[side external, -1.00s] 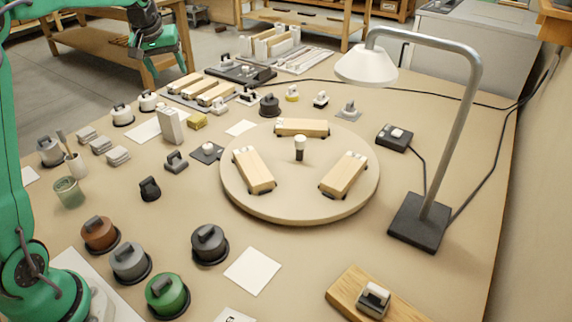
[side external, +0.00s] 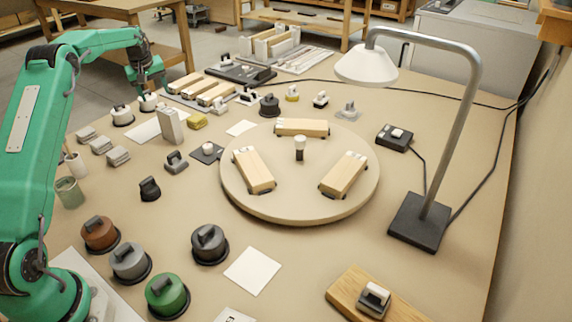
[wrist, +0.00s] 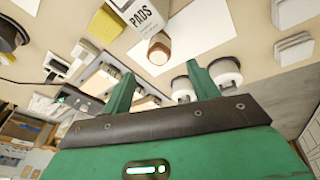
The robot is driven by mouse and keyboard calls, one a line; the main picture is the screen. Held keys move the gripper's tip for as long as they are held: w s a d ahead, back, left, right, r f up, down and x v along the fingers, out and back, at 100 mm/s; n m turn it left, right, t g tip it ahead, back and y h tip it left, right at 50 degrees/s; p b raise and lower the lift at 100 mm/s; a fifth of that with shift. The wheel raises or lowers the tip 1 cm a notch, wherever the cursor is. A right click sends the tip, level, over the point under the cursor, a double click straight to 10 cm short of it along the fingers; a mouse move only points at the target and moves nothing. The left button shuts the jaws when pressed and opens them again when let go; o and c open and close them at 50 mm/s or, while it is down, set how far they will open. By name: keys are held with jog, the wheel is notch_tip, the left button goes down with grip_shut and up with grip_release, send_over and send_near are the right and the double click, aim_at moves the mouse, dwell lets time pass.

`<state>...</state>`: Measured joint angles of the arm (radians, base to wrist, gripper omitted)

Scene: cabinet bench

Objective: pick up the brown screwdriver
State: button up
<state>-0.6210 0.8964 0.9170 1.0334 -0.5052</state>
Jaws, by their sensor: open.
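My gripper (wrist: 160,88) is open and empty in the wrist view, its two green fingers wide apart. In the side external view my gripper (side external: 147,88) hangs above the far left of the bench, near two white-topped round pieces. I cannot clearly pick out a brown screwdriver. In the wrist view a short brown cylinder (wrist: 158,48) with a pale round end lies ahead of the gap between the fingers, beside the white PADS box (wrist: 138,12). I cannot tell whether it is the screwdriver. It does not show in the side external view.
The PADS box (side external: 172,125) stands close to the gripper. White-topped round pieces (wrist: 222,72) lie near the right finger. A turntable (side external: 300,207) with wooden blocks fills the middle. A lamp (side external: 420,220) stands at right. Canisters, including a brown one (side external: 100,233), stand at front left.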

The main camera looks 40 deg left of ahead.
aim_at(160, 105)
jog(key=shift+x, duration=3.9)
jog(key=shift+s+d, duration=0.1)
jog(key=shift+s, duration=0.05)
jog(key=c, duration=1.2)
